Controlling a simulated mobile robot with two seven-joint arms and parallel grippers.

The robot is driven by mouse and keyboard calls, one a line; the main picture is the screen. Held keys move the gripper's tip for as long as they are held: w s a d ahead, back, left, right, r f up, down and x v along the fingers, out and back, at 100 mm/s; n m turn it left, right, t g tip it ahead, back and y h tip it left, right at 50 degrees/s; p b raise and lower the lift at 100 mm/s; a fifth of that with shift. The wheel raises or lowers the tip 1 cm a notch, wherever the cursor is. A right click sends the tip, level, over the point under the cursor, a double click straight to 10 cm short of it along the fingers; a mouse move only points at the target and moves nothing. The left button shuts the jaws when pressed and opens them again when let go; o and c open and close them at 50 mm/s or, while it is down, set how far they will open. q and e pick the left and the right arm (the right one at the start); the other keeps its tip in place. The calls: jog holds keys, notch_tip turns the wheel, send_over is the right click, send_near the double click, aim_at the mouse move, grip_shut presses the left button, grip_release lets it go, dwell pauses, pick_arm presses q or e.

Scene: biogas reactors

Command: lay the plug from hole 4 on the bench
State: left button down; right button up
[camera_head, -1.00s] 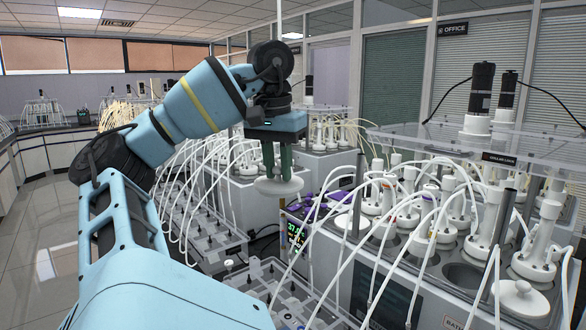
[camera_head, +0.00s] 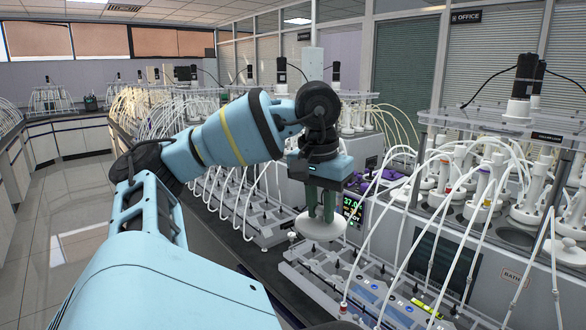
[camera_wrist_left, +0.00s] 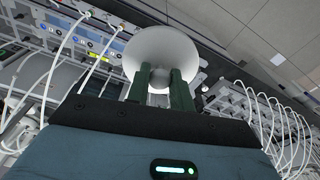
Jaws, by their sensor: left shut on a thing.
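My left gripper (camera_head: 320,215) points down and is shut on a white round plug (camera_head: 321,228), a disc held by its knob between the green fingers. In the left wrist view the plug (camera_wrist_left: 161,50) shows its wide disc beyond the green fingers (camera_wrist_left: 160,85). In the head view the plug hangs in front of the grey reactor unit, at the back edge of the flat device with tubes; whether it touches anything I cannot tell. The bench (camera_head: 222,238) shows as a dark strip left of the devices. My right gripper is not in view.
A flat device (camera_head: 365,285) with coloured labels and white tubes lies below right of the plug. Another such device (camera_head: 240,205) lies behind left. The reactor bath (camera_head: 490,205) with several bottles and tubes stands at right. Open floor (camera_head: 75,220) lies at left.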

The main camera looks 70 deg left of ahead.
pick_arm(q)
jog(key=w+d+f+m, duration=0.2)
jog(key=w+d+f, duration=0.1)
jog(key=d+f, duration=0.5)
jog(key=w+d+f+m, duration=0.2)
jog(key=w+d+f, duration=0.2)
jog(key=d+f, duration=0.3)
jog(key=w+d+f+m, duration=0.2)
jog(key=d+f, duration=0.6)
jog(key=d, duration=0.5)
jog(key=shift+w+d+f+h, duration=0.3)
jog(key=shift+w+d, duration=0.1)
jog(key=shift+w, duration=0.5)
jog(key=shift+s, duration=0.1)
